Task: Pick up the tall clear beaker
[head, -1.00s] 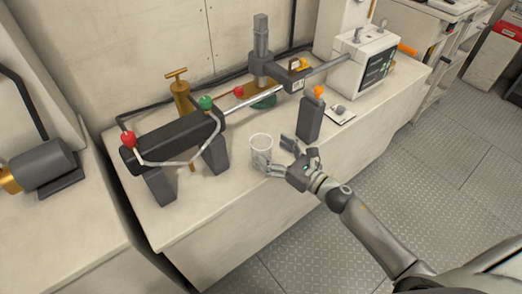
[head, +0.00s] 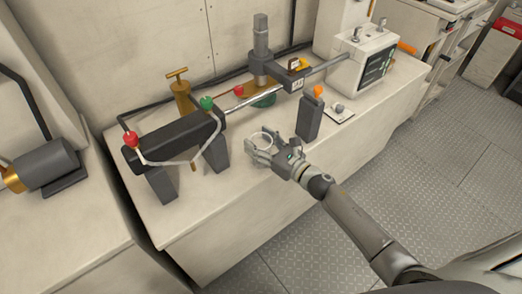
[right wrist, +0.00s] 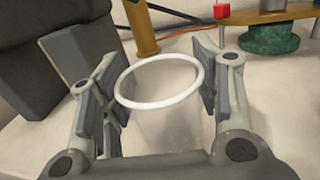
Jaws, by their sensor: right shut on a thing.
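The tall clear beaker (head: 262,141) stands upright on the pale bench near its front edge, its white rim showing above my fingers. My right gripper (head: 264,150) reaches in from the right and is shut on the beaker, with a finger on either side. In the right wrist view the beaker's white rim (right wrist: 160,81) lies between the two finger pads of the right gripper (right wrist: 163,92). The beaker's clear wall is hard to see, and its lower part is hidden by the hand. My left gripper is not in view.
A dark upright block with an orange top (head: 309,118) stands close on the right. A brass fitting (head: 181,92) and white instrument (head: 360,62) stand farther back.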

